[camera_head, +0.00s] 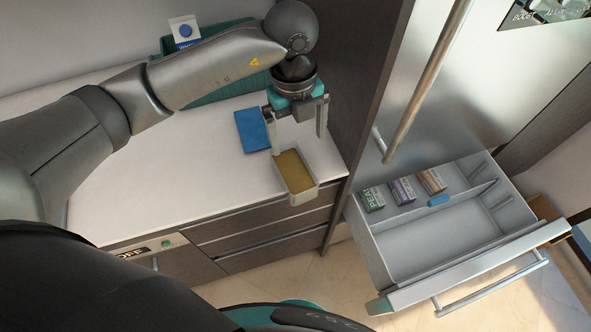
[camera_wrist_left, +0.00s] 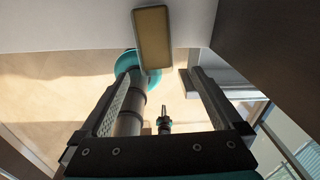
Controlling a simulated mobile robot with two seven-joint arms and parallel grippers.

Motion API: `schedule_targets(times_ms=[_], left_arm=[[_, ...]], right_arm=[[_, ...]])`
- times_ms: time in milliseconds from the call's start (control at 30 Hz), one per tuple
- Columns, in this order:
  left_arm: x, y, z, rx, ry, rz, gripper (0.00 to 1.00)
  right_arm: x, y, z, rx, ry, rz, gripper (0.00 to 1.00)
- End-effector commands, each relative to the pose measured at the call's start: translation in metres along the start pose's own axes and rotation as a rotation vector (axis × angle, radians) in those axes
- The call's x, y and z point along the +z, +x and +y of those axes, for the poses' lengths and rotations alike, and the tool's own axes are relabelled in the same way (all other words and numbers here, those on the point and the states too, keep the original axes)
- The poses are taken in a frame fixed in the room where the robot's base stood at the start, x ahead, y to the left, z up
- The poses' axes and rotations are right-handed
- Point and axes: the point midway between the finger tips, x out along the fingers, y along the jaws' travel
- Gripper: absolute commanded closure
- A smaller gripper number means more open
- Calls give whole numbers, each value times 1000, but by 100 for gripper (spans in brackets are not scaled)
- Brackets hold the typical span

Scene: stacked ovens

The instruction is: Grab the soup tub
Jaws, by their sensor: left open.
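The soup tub (camera_head: 296,173) is a small pale rectangular tub with a yellow-brown top. It is at the front right corner of the white counter, and its near end appears to jut past the edge. It also shows in the left wrist view (camera_wrist_left: 152,38), at the top middle beyond the fingertips. My left gripper (camera_head: 298,128) is open and empty, just behind and above the tub, with its fingers pointing down. The gap between its fingers also shows in the left wrist view (camera_wrist_left: 163,80).
A blue flat item (camera_head: 252,131) lies on the counter (camera_head: 190,160) left of the gripper. A green crate (camera_head: 220,88) holding a white carton (camera_head: 184,31) stands behind. A dark tall panel (camera_head: 362,90) is close on the right. An open freezer drawer (camera_head: 420,245) holds several boxes.

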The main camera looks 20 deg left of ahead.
Motion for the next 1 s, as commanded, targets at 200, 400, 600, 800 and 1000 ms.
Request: schedule_targets(times_ms=[200, 400, 600, 800, 1000], left_arm=[[11, 16, 10, 46, -28, -40, 0], [12, 59, 11, 45, -27, -37, 0], [13, 91, 11, 41, -24, -37, 0], [14, 102, 12, 40, -24, -38, 0], [15, 127, 11, 42, -24, -37, 0]], right_arm=[[0, -1, 0, 0, 0, -1, 100], [0, -2, 0, 0, 0, -1, 100], [0, -1, 0, 0, 0, -1, 100], [0, -2, 0, 0, 0, 0, 100], [0, -4, 0, 0, 0, 0, 100]])
